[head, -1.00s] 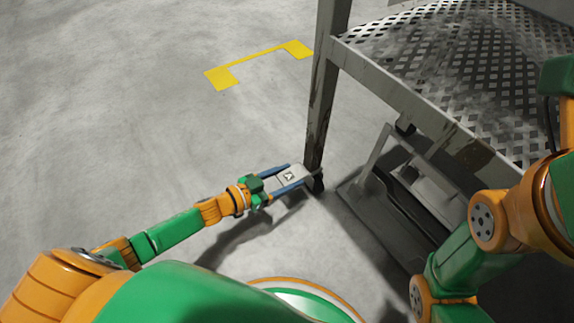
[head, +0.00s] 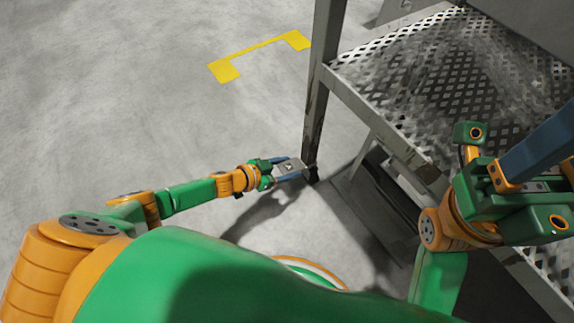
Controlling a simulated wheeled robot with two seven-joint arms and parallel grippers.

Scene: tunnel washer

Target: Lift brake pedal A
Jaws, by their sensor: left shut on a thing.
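Brake pedal A (head: 289,167) shows as a small light grey plate with a dark mark, low at the foot of the cart's near leg. My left gripper (head: 291,169) is shut on it, with its blue fingers along the plate's two sides. The far end of the pedal meets the dark caster (head: 311,175) under the leg; the joint is too small to make out. My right gripper (head: 545,150) is large at the right edge, above the perforated shelf. Its fingers are partly cut off, so its opening cannot be told.
The grey metal cart has an upright leg (head: 318,110) and a perforated shelf (head: 425,85). A grey framed unit (head: 385,205) sits under the shelf. A yellow floor marking (head: 262,55) lies left of the leg. The concrete floor on the left is clear.

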